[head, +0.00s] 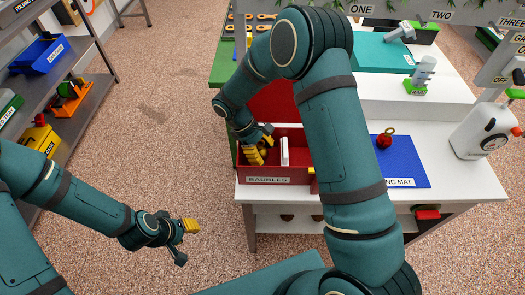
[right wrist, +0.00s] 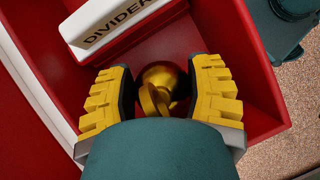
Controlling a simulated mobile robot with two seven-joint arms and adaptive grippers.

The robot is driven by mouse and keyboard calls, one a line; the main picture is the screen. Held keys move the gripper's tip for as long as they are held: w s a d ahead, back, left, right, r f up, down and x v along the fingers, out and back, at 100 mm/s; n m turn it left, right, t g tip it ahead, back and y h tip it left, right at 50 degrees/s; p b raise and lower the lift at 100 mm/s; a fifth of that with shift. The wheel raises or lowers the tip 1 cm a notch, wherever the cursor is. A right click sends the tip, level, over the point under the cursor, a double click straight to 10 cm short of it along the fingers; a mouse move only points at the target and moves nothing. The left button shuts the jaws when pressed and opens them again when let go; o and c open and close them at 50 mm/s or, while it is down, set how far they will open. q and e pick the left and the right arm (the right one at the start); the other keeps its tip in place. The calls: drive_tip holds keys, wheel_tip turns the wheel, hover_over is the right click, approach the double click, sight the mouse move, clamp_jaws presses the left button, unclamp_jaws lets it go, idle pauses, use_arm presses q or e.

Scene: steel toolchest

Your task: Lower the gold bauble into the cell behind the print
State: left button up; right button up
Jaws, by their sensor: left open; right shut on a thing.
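The red box (head: 290,178) on the white table has a white label reading BAUBLES on the left part of its front wall. A white divider (head: 284,151) stands inside; its top reads DIVIDER in the right wrist view (right wrist: 118,22). My right gripper (head: 260,148) reaches into the left cell, behind the label. It is shut on the gold bauble (right wrist: 160,76), whose loop faces the wrist camera. Whether the bauble touches the cell floor I cannot tell. My left gripper (head: 185,240) is open and empty, over the floor away from the table.
A red bauble (head: 384,141) with a gold ring lies on the blue mat (head: 408,160) right of my right arm. A white jug-like container (head: 484,130) stands at the table's right. Shelves (head: 70,75) with bins are at left. My right arm hides the table's middle.

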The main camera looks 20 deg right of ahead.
drive_tip(key=o, duration=0.8)
drive_tip(key=v, duration=0.7)
drive_tip(key=shift+r, duration=0.3)
drive_tip(key=shift+w, duration=0.15)
